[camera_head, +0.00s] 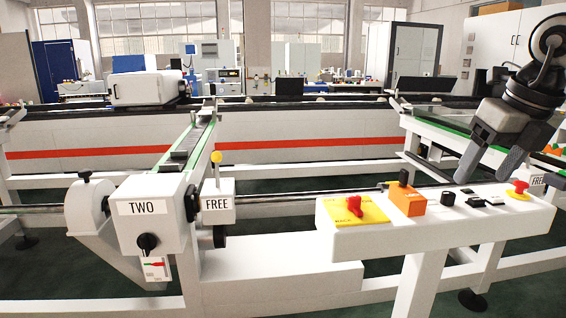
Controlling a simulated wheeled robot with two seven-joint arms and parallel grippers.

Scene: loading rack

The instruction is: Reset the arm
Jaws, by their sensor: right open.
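My right arm comes in from the upper right. Its gripper (484,178) points down over the right half of the white control panel (400,236), with its two grey fingers spread apart and nothing between them. The fingertips are just above or behind the panel's small black buttons; I cannot tell the exact gap. My left gripper is not in view.
The panel carries a red knob (354,206) on a yellow plate, an orange box (406,200) with a black knob, and a red stop button (520,186). A white unit marked TWO (150,228) stands left. A long rack with a red stripe (300,144) crosses behind.

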